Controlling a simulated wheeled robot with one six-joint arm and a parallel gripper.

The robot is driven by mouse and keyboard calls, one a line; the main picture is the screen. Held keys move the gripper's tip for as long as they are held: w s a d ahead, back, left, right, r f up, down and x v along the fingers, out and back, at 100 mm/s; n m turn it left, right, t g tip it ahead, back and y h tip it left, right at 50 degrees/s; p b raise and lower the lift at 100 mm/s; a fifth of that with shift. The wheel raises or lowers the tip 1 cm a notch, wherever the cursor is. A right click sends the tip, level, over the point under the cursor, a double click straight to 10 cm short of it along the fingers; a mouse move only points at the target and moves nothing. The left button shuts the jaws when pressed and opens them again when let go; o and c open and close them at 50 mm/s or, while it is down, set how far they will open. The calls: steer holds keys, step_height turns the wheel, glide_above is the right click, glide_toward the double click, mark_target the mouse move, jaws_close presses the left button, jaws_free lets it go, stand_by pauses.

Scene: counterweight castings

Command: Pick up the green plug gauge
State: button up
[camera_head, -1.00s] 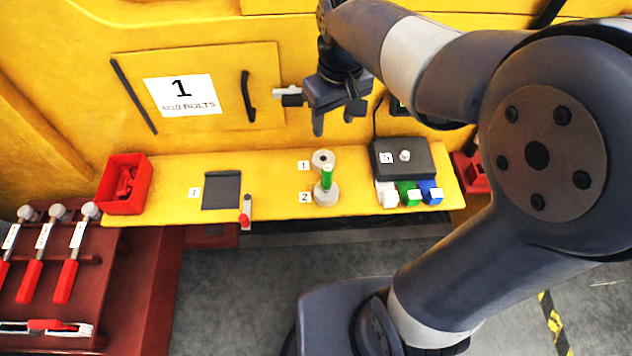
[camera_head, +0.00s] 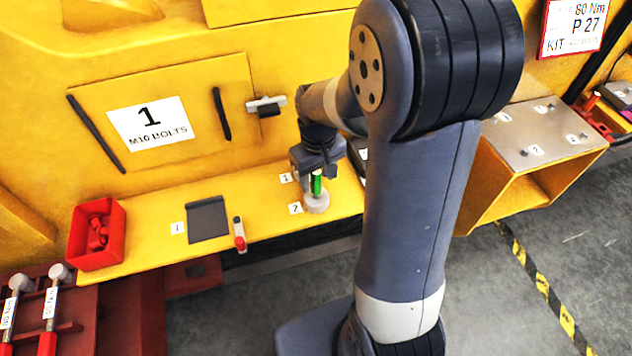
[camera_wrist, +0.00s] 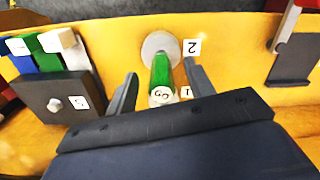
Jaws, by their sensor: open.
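The green plug gauge (camera_head: 316,184) stands upright in the round grey holder (camera_head: 316,203) beside label 2 on the yellow shelf. In the wrist view the gauge (camera_wrist: 162,72) shows its green body and a white end marked "GO". My gripper (camera_wrist: 158,88) is open, with one finger on each side of the gauge. The holder by label 1 is mostly hidden by my gripper.
A dark box (camera_wrist: 62,98) with white, green and blue blocks sits beside the holders. A dark pad (camera_head: 208,221) and a red-handled tool (camera_head: 239,236) lie left on the shelf (camera_head: 150,228). A red bin (camera_head: 97,240) stands at its left end.

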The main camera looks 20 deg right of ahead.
mark_target(316, 185)
steer(key=shift+w+f+p, duration=0.2)
steer(key=shift+f, duration=0.95)
steer(key=shift+w+f+p, duration=0.15)
steer(key=shift+w+f, duration=0.05)
steer(key=shift+f, duration=0.9)
jaws_close()
step_height(316, 185, up, 10)
steer(key=shift+f+b, duration=0.2)
steer(key=shift+b, duration=0.3)
steer(key=shift+f+b, duration=2.7)
steer(key=shift+f, duration=0.95)
